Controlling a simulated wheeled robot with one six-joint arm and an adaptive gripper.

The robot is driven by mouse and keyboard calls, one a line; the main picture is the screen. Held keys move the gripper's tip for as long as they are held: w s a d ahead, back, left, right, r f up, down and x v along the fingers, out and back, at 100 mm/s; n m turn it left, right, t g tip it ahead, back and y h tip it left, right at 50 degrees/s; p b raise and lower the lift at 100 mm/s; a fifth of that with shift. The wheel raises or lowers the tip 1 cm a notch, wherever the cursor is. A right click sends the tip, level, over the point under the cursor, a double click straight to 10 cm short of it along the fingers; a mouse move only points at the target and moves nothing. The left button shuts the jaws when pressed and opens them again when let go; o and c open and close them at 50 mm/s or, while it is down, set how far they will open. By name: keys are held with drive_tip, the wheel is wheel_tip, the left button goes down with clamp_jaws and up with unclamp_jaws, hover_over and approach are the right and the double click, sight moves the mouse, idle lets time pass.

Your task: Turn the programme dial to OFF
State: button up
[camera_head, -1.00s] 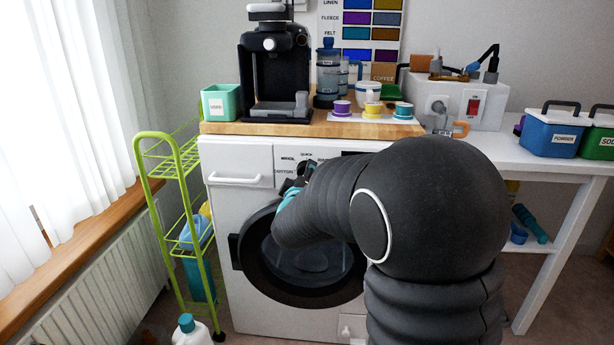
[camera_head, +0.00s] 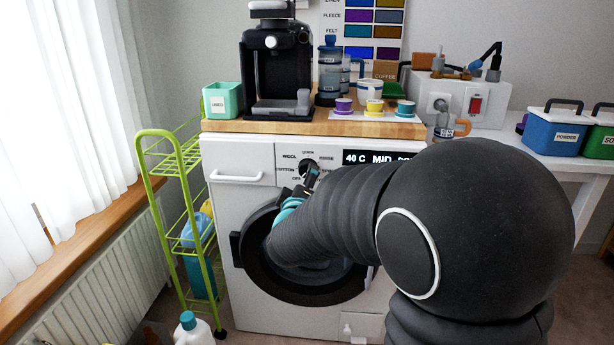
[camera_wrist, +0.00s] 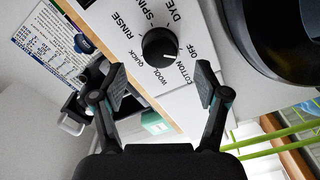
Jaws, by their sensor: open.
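The programme dial (camera_wrist: 160,47) is a round black knob on the white washing machine's (camera_head: 238,152) control panel. Labels ring it: RINSE, SPIN, DYE, OFF, COTTON, WOOL and QUICK.
A display (camera_head: 375,157) reading "40 C MID" is right of the dial, partly behind my arm. The round door is below. A wooden top (camera_head: 330,127) carries a coffee machine (camera_head: 275,65) and cups. A green rack (camera_head: 165,165) stands left.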

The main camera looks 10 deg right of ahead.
drive_tip(key=v, duration=0.7)
drive_tip(key=s+a+f+m+g+y, duration=0.2)
drive_tip(key=a+f+g+y, duration=0.2)
drive_tip(key=a+f+y, duration=0.35)
drive_tip(key=s+a+f+m+g+y, duration=0.1)
drive_tip(key=s+a+f+m+g, duration=0.1)
drive_tip(key=s+f+g, duration=0.3)
drive_tip(key=s+d+r+m+g+h, duration=0.1)
drive_tip(key=s+d+r+m, duration=0.1)
drive_tip(key=s+d, duration=0.4)
drive_tip(key=s+d+r+m+g+h, duration=0.1)
drive_tip(key=s+d+r, duration=0.4)
drive_tip(key=s, duration=1)
drive_tip(key=d+m+h, duration=0.1)
drive_tip(key=d, duration=0.1)
drive_tip(key=shift+s+d+m+g, duration=0.3)
drive_tip(key=shift+d+m, duration=0.05)
drive_tip(key=shift+m, duration=0.05)
